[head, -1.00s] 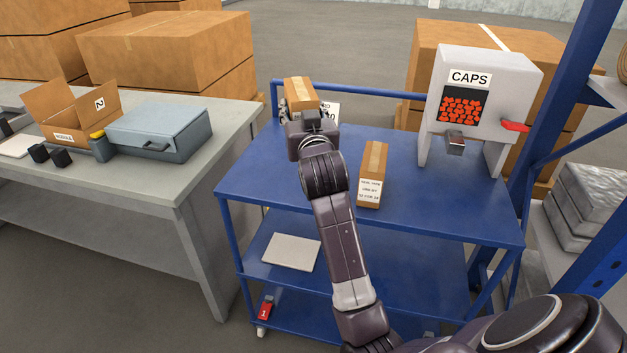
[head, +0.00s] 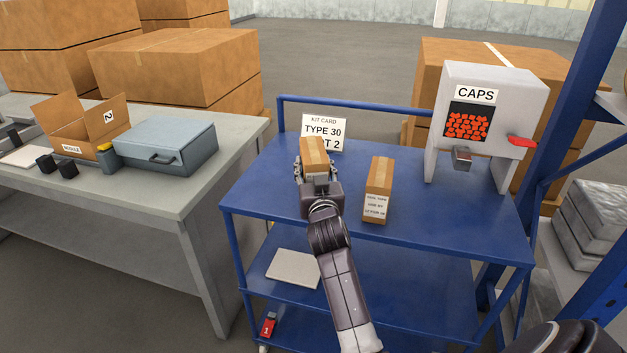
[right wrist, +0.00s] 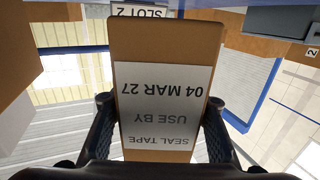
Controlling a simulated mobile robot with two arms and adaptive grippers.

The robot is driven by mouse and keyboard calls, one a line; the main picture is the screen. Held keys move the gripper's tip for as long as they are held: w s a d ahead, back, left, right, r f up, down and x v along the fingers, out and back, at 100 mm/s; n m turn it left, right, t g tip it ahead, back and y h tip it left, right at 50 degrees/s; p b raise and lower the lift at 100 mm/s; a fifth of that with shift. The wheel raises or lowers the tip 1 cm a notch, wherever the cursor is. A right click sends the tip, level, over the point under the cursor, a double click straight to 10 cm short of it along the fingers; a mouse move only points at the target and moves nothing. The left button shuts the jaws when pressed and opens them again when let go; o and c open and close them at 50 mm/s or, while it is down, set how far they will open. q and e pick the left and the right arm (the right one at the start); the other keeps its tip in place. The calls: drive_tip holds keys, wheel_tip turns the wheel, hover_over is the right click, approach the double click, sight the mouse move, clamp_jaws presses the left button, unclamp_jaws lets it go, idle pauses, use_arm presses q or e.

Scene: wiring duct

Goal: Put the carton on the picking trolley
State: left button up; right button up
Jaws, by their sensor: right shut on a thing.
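The carton (head: 314,150), a narrow brown box with pale tape along its top, is between the fingers of my right gripper (head: 315,170), which is shut on it. It is over the left rear of the blue picking trolley (head: 280,190); whether its base touches the top is hidden. In the right wrist view the carton (right wrist: 165,32) fills the middle, its label upside down, reading SEAL TAPE, USE BY 04 MAR 27. A similar carton (head: 379,176) stands on the trolley to the right. My left gripper is not in view.
A kit card (head: 324,127) reading TYPE 30 stands behind the held carton. A grey CAPS dispenser (head: 487,85) stands at the trolley's right rear. A blue rail (head: 370,105) runs along the back. A workbench (head: 215,160) with a grey case (head: 165,143) is at left.

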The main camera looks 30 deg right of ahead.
drive_tip(key=shift+f, duration=2.2)
drive_tip(key=o, duration=1.3)
drive_tip(key=shift+f, duration=0.1)
